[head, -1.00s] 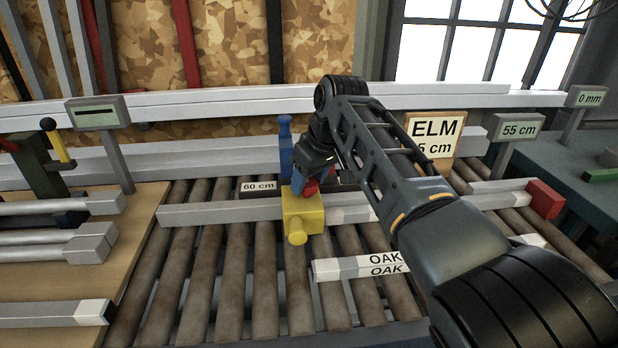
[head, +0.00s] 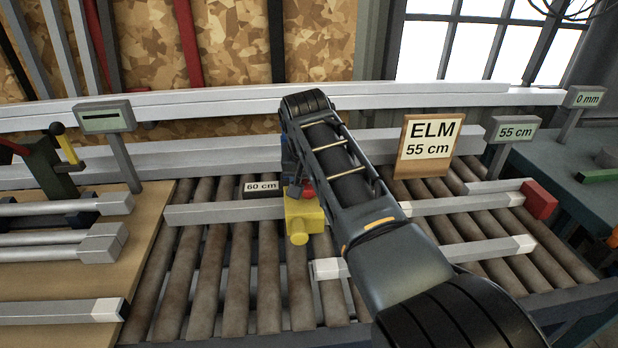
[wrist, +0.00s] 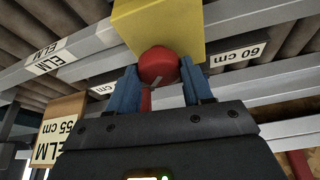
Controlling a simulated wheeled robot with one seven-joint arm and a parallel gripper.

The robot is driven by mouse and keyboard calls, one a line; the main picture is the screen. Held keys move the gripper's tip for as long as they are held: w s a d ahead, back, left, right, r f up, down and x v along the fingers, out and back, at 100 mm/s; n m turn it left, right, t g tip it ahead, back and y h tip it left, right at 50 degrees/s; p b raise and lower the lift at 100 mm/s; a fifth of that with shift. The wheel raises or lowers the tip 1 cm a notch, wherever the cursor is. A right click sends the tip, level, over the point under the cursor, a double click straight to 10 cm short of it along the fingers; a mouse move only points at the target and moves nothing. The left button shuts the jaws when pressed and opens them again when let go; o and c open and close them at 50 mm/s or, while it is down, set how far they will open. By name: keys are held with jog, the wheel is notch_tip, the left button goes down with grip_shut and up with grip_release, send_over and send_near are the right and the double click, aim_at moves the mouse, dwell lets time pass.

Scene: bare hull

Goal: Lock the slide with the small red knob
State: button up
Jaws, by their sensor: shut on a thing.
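The small red knob (wrist: 158,65) is on the side of the yellow slide block (wrist: 155,22) in the wrist view. My gripper (wrist: 160,82) has its two blue fingers on either side of the knob and is shut on it. In the head view the yellow block (head: 305,220) sits at the grey rail (head: 225,214) over the rollers, by the 60 cm label (head: 262,186). Only a sliver of the red knob (head: 308,187) shows there; my arm hides most of the gripper.
A sign reading ELM 55 cm (head: 428,145) stands behind the rail. A 55 cm display (head: 515,132) and a red end block (head: 539,199) are at the right. Pale-ended bars lie on the rollers (head: 240,285). Several metal pieces lie on the left wooden table (head: 60,280).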

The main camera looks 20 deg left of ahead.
jog(key=m+h+b, duration=0.1)
jog(key=m, duration=0.2)
jog(key=shift+a, duration=0.15)
jog(key=shift+m+h+b, duration=0.4)
jog(key=shift+m+b, duration=0.1)
jog(key=shift+m, duration=0.4)
jog(key=shift+r, duration=0.1)
jog(key=o, duration=1)
jog(key=shift+o, duration=0.2)
